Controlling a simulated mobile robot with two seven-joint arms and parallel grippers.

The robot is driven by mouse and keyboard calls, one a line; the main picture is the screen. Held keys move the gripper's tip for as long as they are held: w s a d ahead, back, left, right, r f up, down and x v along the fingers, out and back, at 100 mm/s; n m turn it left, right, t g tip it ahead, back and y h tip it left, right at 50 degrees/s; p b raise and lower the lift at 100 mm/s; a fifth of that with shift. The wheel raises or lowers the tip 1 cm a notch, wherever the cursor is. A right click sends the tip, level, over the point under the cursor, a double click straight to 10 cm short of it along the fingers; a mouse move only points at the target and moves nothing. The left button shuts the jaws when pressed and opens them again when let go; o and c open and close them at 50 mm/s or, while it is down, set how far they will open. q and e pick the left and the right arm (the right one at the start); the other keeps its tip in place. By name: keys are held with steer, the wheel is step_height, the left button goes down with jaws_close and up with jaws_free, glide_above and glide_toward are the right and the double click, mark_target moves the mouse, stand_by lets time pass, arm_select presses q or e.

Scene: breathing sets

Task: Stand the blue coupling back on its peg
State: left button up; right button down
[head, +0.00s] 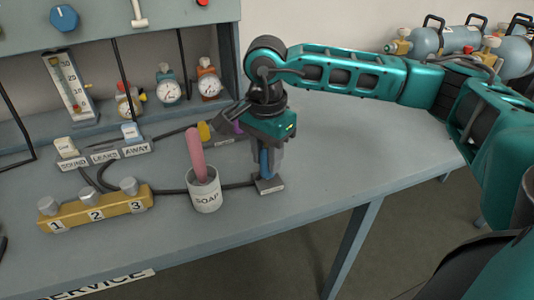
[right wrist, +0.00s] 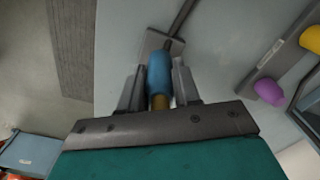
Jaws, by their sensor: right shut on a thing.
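My right gripper (head: 268,168) points down over the small labelled grey base block (head: 269,186) near the table's front edge. Its two fingers stand either side of the blue coupling (right wrist: 158,72) and are shut on it. In the right wrist view, the coupling has a brass-coloured end toward the palm, and its other end is over the grey block. In the head view it is upright, with its lower end at or just above the block. The peg itself is hidden, so I cannot tell how far the coupling is seated. My left gripper is out of view.
A white SOAP cup (head: 205,193) holding a pink rod (head: 195,152) stands close left of the gripper. A yellow numbered block (head: 96,210) is farther left. A dark hose runs to the base block. Purple and yellow pieces sit on a rail behind.

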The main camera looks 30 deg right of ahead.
mark_target(266, 147)
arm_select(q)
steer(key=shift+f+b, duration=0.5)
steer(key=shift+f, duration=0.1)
arm_select(e)
steer(key=shift+f, duration=0.6)
steer(key=c, duration=0.7)
jaws_free()
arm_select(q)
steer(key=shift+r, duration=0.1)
arm_select(e)
steer(key=shift+r, duration=0.8)
step_height(266, 147, up, 11)
steer(key=shift+a+r+p, duration=0.1)
steer(key=shift+r+p, duration=0.1)
steer(key=shift+p, duration=0.4)
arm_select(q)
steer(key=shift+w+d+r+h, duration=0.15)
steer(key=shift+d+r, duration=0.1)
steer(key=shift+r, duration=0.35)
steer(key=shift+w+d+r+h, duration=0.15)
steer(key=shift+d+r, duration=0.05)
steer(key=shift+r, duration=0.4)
